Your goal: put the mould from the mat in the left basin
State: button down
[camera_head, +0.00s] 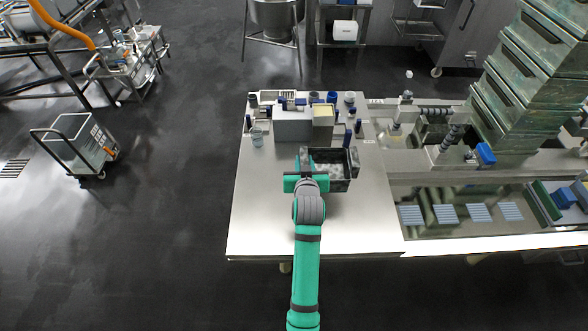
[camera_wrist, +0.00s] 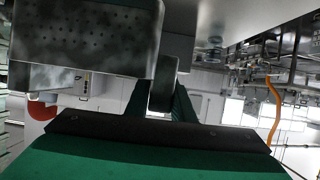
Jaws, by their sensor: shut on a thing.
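The mould looks like a dark, mottled open box (camera_head: 354,165), just right of my gripper (camera_head: 306,168) over the steel table. In the wrist view its grey speckled wall with small holes (camera_wrist: 85,35) fills the upper left. My gripper is shut on the mould at its near left side; the arm hides part of it. I cannot tell for sure whether the mould touches the table or hangs just above it. I cannot clearly make out the mat or the left basin; sunken openings show in the bench to the right.
A grey block with a pale yellow top (camera_head: 323,116), bottles and a clear cup (camera_head: 257,138) stand along the table's back. A tall green-grey stack (camera_head: 530,90) rises at the right. Blue striped pieces (camera_head: 478,211) lie in the right bench. The table's front left (camera_head: 262,210) is clear.

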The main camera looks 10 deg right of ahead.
jog(key=shift+w+a+f, duration=0.55)
jog(key=shift+w+f, duration=0.2)
jog(key=shift+f, duration=0.75)
jog(key=shift+w+a+f, duration=0.5)
jog(key=shift+w+f, duration=0.3)
jog(key=shift+f, duration=0.75)
jog(key=shift+w+a+f, duration=0.55)
jog(key=shift+w+f, duration=0.2)
jog(key=shift+f, duration=0.75)
jog(key=c, duration=1.5)
grip_release()
jog(key=shift+f, duration=0.2)
jog(key=shift+c, duration=0.2)
jog(key=shift+r, duration=0.15)
